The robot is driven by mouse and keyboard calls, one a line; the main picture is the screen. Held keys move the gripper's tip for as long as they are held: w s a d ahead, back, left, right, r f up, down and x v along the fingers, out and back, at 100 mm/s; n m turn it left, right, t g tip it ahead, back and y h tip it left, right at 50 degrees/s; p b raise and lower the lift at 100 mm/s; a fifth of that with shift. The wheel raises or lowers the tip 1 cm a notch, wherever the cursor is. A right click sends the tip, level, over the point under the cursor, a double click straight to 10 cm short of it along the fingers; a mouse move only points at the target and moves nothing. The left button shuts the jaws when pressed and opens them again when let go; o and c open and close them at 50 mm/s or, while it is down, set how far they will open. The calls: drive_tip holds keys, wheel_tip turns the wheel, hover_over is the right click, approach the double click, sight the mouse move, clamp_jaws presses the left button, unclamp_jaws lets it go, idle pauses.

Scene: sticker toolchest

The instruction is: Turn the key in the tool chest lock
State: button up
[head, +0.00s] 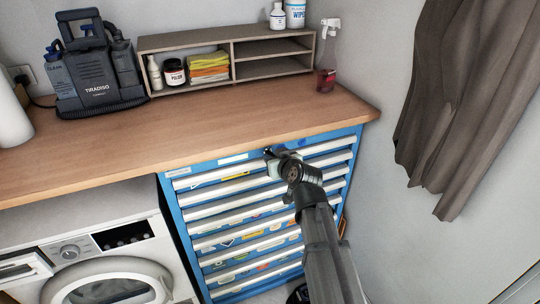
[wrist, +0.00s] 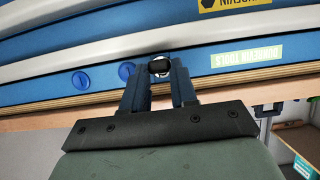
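The blue tool chest (head: 178,187) stands under the wooden worktop with its white-handled drawers closed. Its lock (wrist: 159,60) shows in the wrist view as a silvery ring on the blue top strip. A small dark piece (wrist: 158,68), apparently the key head, sits in front of it. My gripper (wrist: 160,72) is at the lock, one finger on each side of this dark piece. I cannot tell whether the fingers press on it. In the head view my gripper (head: 270,153) is at the chest's top edge and my arm hides the lock; how far the key is turned is not clear.
The worktop edge (wrist: 60,115) runs close beside my fingers. Two blue round stickers (wrist: 81,80) and a "Domein Tools" label (wrist: 246,54) are on the strip. A washing machine (head: 95,245) stands left; a spray bottle (head: 326,70) and a shelf (head: 190,40) stand on top.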

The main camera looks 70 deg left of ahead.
drive_tip(key=c, duration=0.4)
drive_tip(key=shift+w+m+g, duration=0.15)
drive_tip(key=shift+m+g, duration=0.65)
drive_tip(key=shift+m, duration=0.4)
drive_tip(key=shift+c, duration=0.2)
